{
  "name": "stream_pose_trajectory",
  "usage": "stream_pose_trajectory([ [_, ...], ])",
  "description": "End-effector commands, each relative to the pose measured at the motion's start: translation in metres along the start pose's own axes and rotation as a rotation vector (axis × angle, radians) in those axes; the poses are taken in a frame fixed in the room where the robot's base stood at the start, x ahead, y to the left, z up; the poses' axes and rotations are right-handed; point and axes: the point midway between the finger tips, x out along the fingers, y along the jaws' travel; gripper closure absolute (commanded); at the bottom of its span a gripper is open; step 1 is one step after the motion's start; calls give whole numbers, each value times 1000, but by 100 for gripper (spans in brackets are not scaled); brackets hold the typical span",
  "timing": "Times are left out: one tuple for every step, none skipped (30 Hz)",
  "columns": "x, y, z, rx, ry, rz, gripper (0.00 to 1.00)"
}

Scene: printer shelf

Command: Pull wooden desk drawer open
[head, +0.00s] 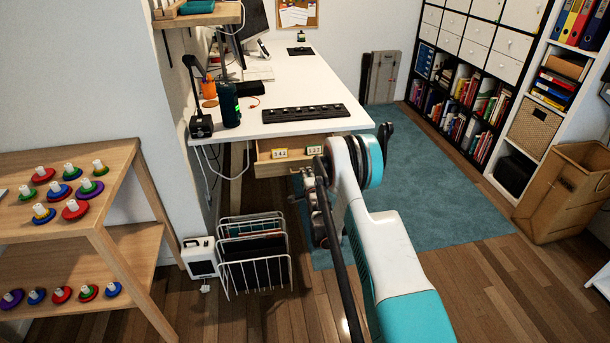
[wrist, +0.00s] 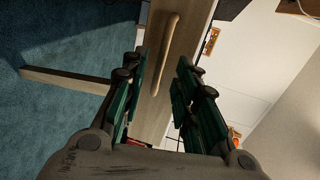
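Nothing is held. I cannot tell whether the handle lies between the fingertips or just beyond them.
The desk (head: 300,77) holds a keyboard (head: 305,112), a dark green bottle (head: 229,104) and a monitor. A wire file rack (head: 254,255) stands on the floor below. A wooden shelf (head: 75,220) is at left. The teal rug (head: 430,190) at right is clear.

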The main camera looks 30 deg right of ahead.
Motion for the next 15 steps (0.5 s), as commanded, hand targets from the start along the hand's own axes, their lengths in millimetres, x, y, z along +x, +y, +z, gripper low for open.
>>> stream_pose_trajectory([
  [-10, 0, 0, 0, 0, 0, 72],
  [-14, 0, 0, 0, 0, 0, 72],
  [-21, 0, 0, 0, 0, 0, 72],
  [-25, 0, 0, 0, 0, 0, 72],
  [-28, 0, 0, 0, 0, 0, 72],
  [-33, 0, 0, 0, 0, 0, 72],
  [-36, 0, 0, 0, 0, 0, 72],
  [-38, 0, 0, 0, 0, 0, 72],
  [-41, 0, 0, 0, 0, 0, 72],
  [-43, 0, 0, 0, 0, 0, 72],
  [-44, 0, 0, 0, 0, 0, 72],
  [-45, 0, 0, 0, 0, 0, 72],
  [-45, 0, 0, 0, 0, 0, 72],
  [-45, 0, 0, 0, 0, 0, 72],
  [-45, 0, 0, 0, 0, 0, 72],
])
